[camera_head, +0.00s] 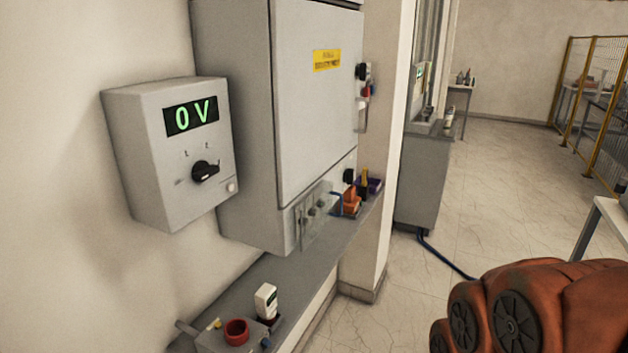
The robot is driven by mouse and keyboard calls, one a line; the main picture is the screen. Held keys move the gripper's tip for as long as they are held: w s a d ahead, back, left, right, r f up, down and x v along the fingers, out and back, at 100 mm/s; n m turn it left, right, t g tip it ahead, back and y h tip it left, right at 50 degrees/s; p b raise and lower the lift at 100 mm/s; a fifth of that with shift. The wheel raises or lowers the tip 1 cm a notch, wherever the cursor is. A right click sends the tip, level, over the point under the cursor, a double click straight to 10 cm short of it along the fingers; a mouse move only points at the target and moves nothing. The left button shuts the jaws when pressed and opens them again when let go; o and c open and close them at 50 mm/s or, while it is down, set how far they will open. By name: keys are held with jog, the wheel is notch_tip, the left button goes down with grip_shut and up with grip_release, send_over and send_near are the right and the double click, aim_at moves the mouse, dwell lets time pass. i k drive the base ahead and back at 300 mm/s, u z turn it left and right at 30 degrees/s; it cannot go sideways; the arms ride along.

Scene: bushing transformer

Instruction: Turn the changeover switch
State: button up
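A grey control box (150,170) is mounted on the wall at the left. Its green display (191,115) reads "0 V". Below the display is a black rotary switch (205,172) with small position marks around it, too small to read. Its pointer lies close to horizontal. A small round pale button (231,187) sits at the box's lower right. More small knobs show on the side of the large cabinet (318,110), one black and one red. My gripper is not in view, and nothing touches the rotary switch.
A narrow grey shelf (240,290) runs below the box and cabinet. It carries a red cup-like part (236,331), a white device (266,301) and orange items (351,201). A blue cable (445,258) lies on the floor. The space in front of the box looks clear.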

aim_at(348, 174)
jog(key=u, duration=3.1)
jog(key=k, duration=0.6)
jog(key=z, duration=2.15)
